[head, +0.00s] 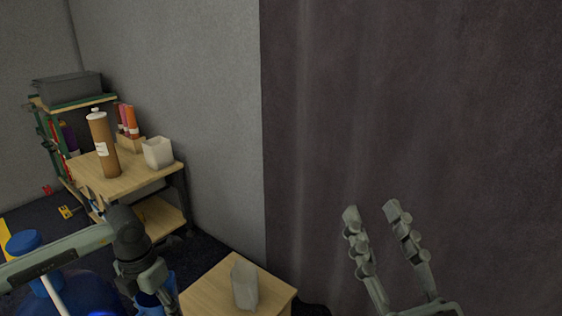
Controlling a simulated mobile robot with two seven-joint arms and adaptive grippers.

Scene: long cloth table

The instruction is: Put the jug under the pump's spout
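A blue vessel (170,292), which looks like the jug, shows at the bottom edge, partly hidden behind my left gripper (148,282). The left gripper points down at it; its fingers are not clear, so I cannot tell if it grips the vessel. At the lower left, a large dark blue rounded bottle (90,292) is partly covered by my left arm. A blue cap-like part (23,243), perhaps the pump's top, rises beside it. The spout is not clearly visible. My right gripper (372,210) is raised, open and empty, in front of the dark curtain.
A wooden stand (215,283) with a grey block-like container (244,284) is at bottom centre. Behind, a wooden-topped cart (125,183) holds a brown bottle (104,145), a white cup (158,152) and orange tubes (132,122). A dark curtain (410,120) fills the right side.

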